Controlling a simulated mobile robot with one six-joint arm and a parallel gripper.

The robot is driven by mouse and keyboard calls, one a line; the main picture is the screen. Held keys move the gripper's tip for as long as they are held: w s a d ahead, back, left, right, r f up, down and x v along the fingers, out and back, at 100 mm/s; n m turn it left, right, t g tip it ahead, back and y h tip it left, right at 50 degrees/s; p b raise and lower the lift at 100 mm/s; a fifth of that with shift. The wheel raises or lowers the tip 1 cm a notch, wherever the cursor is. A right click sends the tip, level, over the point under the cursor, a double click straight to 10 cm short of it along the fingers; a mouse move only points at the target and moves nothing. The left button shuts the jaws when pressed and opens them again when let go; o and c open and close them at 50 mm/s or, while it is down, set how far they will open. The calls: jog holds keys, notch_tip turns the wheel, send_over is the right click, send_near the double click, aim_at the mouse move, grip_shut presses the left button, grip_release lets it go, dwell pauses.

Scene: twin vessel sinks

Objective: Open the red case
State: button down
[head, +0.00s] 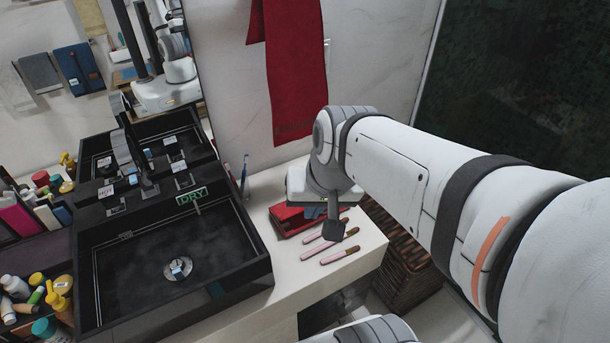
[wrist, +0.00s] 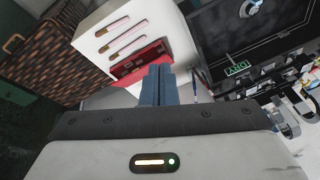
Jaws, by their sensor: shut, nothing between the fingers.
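The red case (head: 286,221) lies on the white counter to the right of the black sink. My gripper is just above it and hides its right part in the head view, so I cannot tell there how its lid stands. In the wrist view the red case (wrist: 138,72) lies just beyond the fingertips, partly covered by them. My gripper (wrist: 158,70) has its two blue-grey fingers together with nothing between them. I cannot tell whether the fingertips touch the case.
Three pink-handled brushes (head: 331,255) lie beside the case near the counter's front edge. The black sink (head: 172,262) is to the left, with toothbrushes (head: 244,176) behind its corner. A red towel (head: 294,80) hangs on the wall. A woven basket (head: 408,270) stands below, right.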

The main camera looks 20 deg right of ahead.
jog(key=w+d+f+m+t+y+b, duration=0.1)
jog(key=w+f+m+y+b, duration=0.1)
jog(key=w+f+m+b, duration=0.4)
jog(key=w+d+f+m+t+y+b, duration=0.1)
jog(key=w+d+f+m+b, duration=0.15)
jog(key=f+m, duration=0.7)
jog(key=w+d+f+m+t+h+b, duration=0.2)
jog(key=w+d+f+m+b, duration=0.25)
jog(key=d+f+m, duration=0.85)
jog(key=w+a+f+m+b, duration=0.1)
jog(key=w+a+f+b, duration=0.1)
jog(key=w+a+f+m+b, duration=0.1)
jog(key=w+a+f+b, duration=0.1)
jog(key=w+b, duration=0.1)
jog(key=shift+w+a+m, duration=0.1)
jog(key=shift+a+m, duration=0.25)
jog(key=shift+a, duration=0.05)
jog(key=r, duration=0.1)
jog(key=w+r+p, duration=0.1)
jog(key=p, duration=0.1)
jog(key=shift+w+a+r, duration=0.1)
jog(key=shift+w+r, duration=0.15)
jog(key=shift+r, duration=0.15)
jog(key=shift+w+r+p, duration=0.1)
jog(key=shift+r+p, duration=0.2)
jog(key=shift+p, duration=0.15)
jog(key=shift+w+a+r, duration=0.1)
jog(key=shift+w+r, duration=0.1)
jog(key=shift+w, duration=0.05)
